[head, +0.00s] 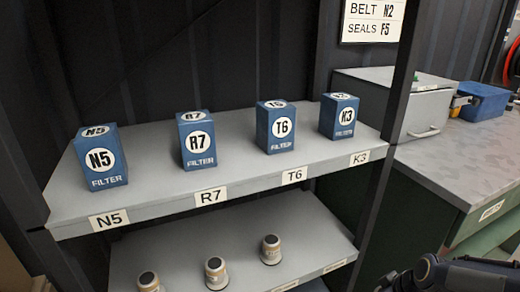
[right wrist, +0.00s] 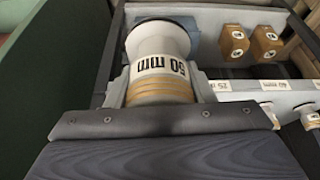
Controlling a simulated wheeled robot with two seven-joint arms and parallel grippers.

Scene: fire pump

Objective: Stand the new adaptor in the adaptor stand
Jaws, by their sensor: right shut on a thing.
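In the right wrist view, the adaptor (right wrist: 160,62) is a white, flanged cylinder with a dark rim, gold bands at its lower end and black lettering that seems to read 50 mm. My right gripper (right wrist: 160,92) is shut on it, around its banded lower part. To its right is a pale rail (right wrist: 240,95) with small size labels and grey round pieces beside it; I cannot tell whether this is the adaptor stand. In the head view, only a dark part of my right arm shows at the bottom right. My left gripper is not in view.
Two brown blocks (right wrist: 234,42) sit behind the rail. In the head view, a shelf (head: 240,180) carries blue filter boxes (head: 198,140), with small canisters (head: 215,272) below. A workbench (head: 450,150) on the right holds a grey box (head: 400,105) and a blue bin (head: 482,100).

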